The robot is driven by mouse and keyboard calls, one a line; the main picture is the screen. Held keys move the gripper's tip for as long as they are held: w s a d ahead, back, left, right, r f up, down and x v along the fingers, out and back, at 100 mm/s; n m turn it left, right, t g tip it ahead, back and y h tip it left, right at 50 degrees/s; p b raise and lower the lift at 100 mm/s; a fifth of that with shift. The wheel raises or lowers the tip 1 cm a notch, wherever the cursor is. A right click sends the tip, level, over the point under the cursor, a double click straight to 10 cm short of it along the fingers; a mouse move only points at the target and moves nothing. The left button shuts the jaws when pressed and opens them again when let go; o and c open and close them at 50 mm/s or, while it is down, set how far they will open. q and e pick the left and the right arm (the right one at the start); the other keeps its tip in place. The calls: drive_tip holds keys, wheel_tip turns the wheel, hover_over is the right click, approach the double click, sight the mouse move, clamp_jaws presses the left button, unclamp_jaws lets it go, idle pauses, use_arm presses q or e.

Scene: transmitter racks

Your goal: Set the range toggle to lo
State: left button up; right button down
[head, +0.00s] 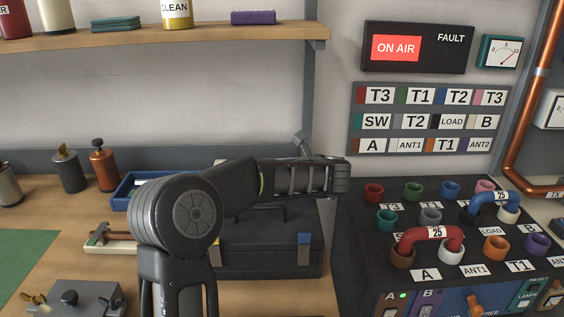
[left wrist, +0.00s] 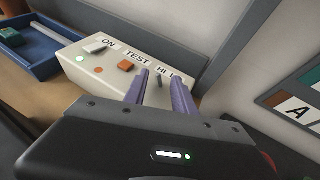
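In the left wrist view a cream box (left wrist: 98,68) carries the labels ON, TEST and HI LO. A small dark toggle lever (left wrist: 159,80) stands by the HI LO label, which is partly covered by a finger. My left gripper (left wrist: 162,82) has two purple fingers, apart, one on each side of the lever; I cannot tell whether either touches it. Which way the lever leans is not clear. In the head view my left arm hides the box and the fingertips. My right gripper is not in view.
A blue tray (head: 125,190) lies left of my arm, and a black case (head: 268,250) stands below it. A dark jack panel with coloured sockets and a red patch link (head: 432,234) is at the right. A wooden shelf (head: 180,40) runs above. The wall is close behind the box.

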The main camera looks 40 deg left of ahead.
use_arm(q)
drive_tip(key=shift+x, duration=1)
drive_tip(key=shift+c, duration=0.4)
drive_tip(key=shift+r, duration=0.1)
clamp_jaws()
